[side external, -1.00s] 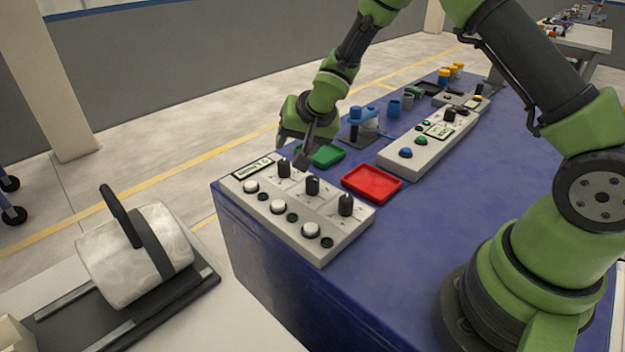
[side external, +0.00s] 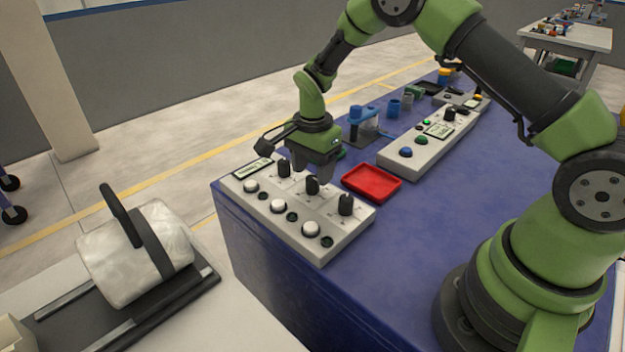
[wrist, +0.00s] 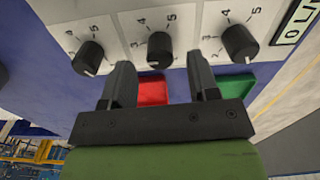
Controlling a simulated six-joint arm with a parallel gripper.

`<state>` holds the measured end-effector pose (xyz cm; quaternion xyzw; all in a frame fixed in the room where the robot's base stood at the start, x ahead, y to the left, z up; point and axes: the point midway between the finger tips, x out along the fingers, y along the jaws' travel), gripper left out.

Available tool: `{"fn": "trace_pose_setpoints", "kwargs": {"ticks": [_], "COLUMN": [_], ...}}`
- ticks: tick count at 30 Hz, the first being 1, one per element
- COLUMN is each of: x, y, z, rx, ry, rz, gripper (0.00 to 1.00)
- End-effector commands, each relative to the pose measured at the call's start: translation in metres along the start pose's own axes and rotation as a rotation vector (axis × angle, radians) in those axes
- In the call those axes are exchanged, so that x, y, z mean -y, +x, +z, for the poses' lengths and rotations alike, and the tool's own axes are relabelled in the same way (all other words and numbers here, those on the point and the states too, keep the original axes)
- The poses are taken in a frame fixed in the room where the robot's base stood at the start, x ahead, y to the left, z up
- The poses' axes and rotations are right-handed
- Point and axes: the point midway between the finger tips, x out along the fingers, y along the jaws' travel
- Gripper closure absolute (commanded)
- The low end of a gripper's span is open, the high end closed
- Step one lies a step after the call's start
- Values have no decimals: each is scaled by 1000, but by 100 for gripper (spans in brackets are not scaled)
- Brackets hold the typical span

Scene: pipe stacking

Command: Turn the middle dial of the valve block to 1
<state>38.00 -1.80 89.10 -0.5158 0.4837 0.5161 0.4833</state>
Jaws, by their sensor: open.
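The light grey valve block (side external: 268,218) lies on the near left corner of the blue table. It carries three black dials, with white buttons in front of them. The middle dial (side external: 312,185) also shows in the wrist view (wrist: 159,46), with the numbers 4 and 5 beside it. My gripper (side external: 311,172) points down over the block, close to the middle dial. In the wrist view my gripper (wrist: 161,75) is open, its two fingers apart and the middle dial in line with the gap between them. I cannot tell whether the fingers touch the dial.
The other dials (wrist: 88,58) and (wrist: 239,42) flank the middle one closely. A red tray (side external: 372,182) lies just behind the block, and a green tray (wrist: 236,83) is partly hidden by my gripper. A second control panel (side external: 430,142) stands farther back.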

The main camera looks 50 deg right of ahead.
Motion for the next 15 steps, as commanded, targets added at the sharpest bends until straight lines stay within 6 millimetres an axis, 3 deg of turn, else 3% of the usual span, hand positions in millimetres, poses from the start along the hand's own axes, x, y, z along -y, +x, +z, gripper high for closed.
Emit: {"fn": "trace_pose_setpoints", "kwargs": {"ticks": [6, 15], "x": [0, 0], "y": [27, 32], "z": [0, 0], "rx": [0, -1], "ry": [1, 0], "rz": [0, -2], "gripper": [45, 45]}}
